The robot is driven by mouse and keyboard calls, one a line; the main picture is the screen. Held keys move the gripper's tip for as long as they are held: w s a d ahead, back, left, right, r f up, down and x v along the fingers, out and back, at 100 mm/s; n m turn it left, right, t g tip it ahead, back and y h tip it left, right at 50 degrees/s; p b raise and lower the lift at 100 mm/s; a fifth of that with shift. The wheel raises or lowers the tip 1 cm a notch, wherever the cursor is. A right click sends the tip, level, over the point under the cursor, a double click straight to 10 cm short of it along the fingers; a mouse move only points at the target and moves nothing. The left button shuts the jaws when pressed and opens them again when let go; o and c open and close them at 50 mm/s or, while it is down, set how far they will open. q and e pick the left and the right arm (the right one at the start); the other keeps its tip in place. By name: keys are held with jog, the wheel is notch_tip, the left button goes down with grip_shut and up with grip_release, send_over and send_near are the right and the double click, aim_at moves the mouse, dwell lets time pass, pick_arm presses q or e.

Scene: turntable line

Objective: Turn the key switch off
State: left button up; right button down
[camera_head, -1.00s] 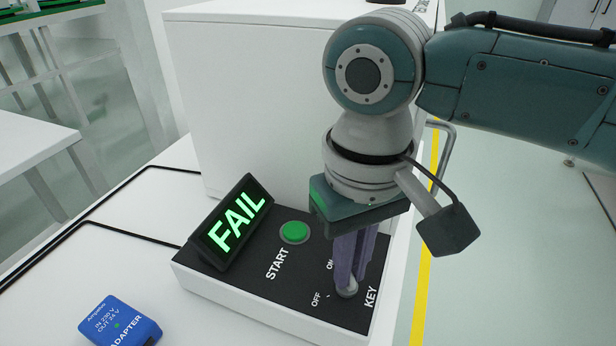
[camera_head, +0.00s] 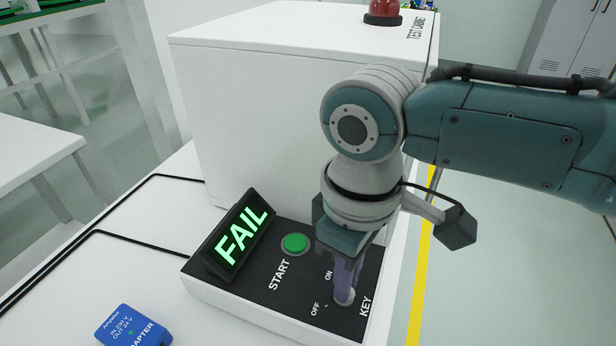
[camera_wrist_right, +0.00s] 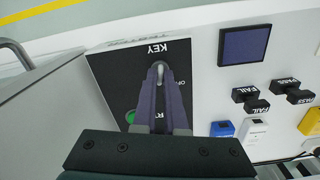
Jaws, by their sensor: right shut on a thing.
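The key switch (camera_head: 344,299) sits at the right front of a black-topped control panel (camera_head: 285,305), by the word KEY, with ON and OFF marks to its left. My right gripper (camera_head: 345,289) points down with its purple fingers shut on the key. The fingers hide most of it, so I cannot tell which mark it points to. In the right wrist view the fingertips (camera_wrist_right: 160,74) close around the grey key (camera_wrist_right: 160,66), near the OFF mark. My left gripper is not in view.
A green START button (camera_head: 295,244) and a lit FAIL display (camera_head: 241,236) are left of the gripper. The white test cabinet (camera_head: 270,110) stands behind, with a red lamp (camera_head: 383,12) on top. A blue adapter (camera_head: 133,326) lies on the table at front left.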

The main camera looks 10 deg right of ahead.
jog(key=n+p, duration=0.1)
jog(key=n, duration=0.4)
jog(key=shift+n, duration=0.3)
jog(key=n, duration=0.5)
jog(key=shift+p, duration=0.4)
jog(key=c, duration=1)
grip_release()
jog(key=shift+r, duration=0.1)
jog(key=shift+r, duration=0.4)
notch_tip(320, 180, up, 9)
jog(key=shift+p, duration=1)
